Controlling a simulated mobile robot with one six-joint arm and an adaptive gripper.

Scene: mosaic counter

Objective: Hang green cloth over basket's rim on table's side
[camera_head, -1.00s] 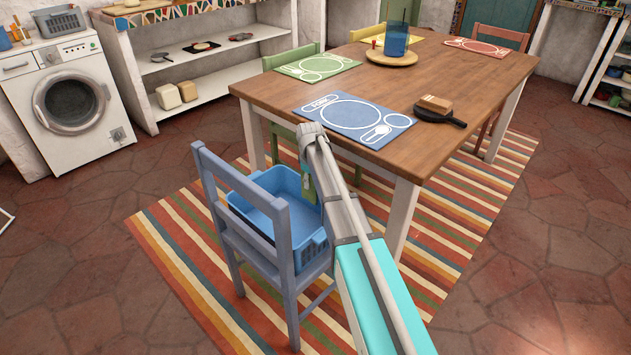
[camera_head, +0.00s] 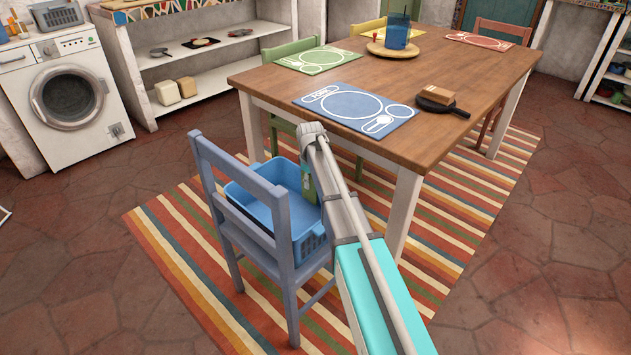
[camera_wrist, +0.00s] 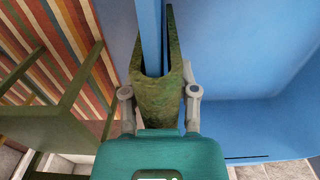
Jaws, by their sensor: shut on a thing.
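The blue basket (camera_head: 310,243) stands on the seat of the blue chair (camera_head: 262,214), beside the table (camera_head: 450,80). My gripper (camera_wrist: 160,97) is above the basket's table-side rim (camera_wrist: 151,35) and shut on the green cloth (camera_wrist: 158,103). In the wrist view, cloth shows on both sides of the rim, one part outside and one inside. Whether the fold touches the rim is unclear. In the head view, a strip of the cloth (camera_head: 308,182) hangs below my arm's end, and my arm hides the fingers.
The table's near edge and leg are close to my arm. A blue placemat (camera_head: 357,108) and a dark pan with a tan block (camera_head: 437,97) lie on the tabletop. A green chair (camera_head: 285,120) is tucked in behind the basket. The striped rug lies below.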

